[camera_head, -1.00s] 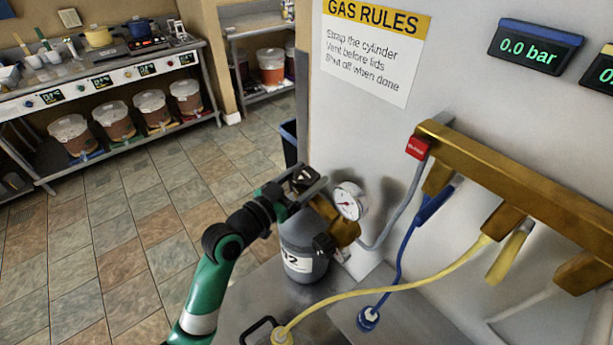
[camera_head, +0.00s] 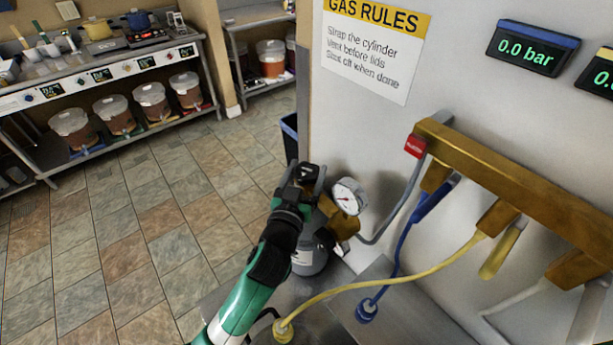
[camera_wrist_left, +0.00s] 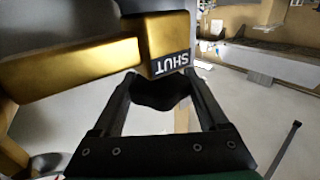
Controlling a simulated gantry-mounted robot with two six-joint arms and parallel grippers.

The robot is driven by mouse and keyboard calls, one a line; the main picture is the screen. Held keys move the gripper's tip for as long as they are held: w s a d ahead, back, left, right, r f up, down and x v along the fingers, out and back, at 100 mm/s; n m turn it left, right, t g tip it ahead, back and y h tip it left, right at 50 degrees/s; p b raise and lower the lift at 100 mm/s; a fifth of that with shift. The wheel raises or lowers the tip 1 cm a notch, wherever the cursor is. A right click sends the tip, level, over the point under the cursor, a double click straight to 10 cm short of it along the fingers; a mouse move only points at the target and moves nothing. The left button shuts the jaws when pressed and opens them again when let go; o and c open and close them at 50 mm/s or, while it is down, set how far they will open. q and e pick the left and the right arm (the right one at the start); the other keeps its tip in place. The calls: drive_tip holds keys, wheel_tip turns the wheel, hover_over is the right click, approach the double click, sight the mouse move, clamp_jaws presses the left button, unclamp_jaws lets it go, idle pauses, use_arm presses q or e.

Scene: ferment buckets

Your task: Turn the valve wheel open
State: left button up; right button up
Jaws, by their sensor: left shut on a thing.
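The grey gas cylinder (camera_head: 309,262) stands on the metal surface, partly hidden behind my left arm. A brass valve body (camera_head: 343,224) with a round white gauge (camera_head: 349,196) is on top of it. My left gripper (camera_head: 309,180) is at the valve, its fingers around the dark valve wheel. In the left wrist view, my left gripper (camera_wrist_left: 163,90) is closed on the dark valve wheel (camera_wrist_left: 160,92), beside a brass block (camera_wrist_left: 168,38) with a label reading SHUT. Much of the wheel is hidden by the fingers. My right gripper is not in view.
A brass manifold (camera_head: 520,185) with a red tag and hanging hoses is on the wall at right. A yellow hose (camera_head: 390,283) and a blue hose (camera_head: 401,245) run down near the cylinder. Displays read 0.0 bar (camera_head: 526,52). Open floor lies left.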

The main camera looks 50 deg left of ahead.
use_arm(q)
drive_tip(key=shift+d+f+n+g+y+b, duration=0.15)
drive_tip(key=shift+n+g+y+b, duration=0.35)
drive_tip(key=shift+y, duration=0.3)
drive_tip(key=shift+n+g+y, duration=0.5)
drive_tip(key=shift+n+y, duration=0.1)
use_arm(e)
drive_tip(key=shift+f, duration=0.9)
use_arm(q)
drive_tip(key=o, duration=1.3)
drive_tip(key=shift+c, duration=0.2)
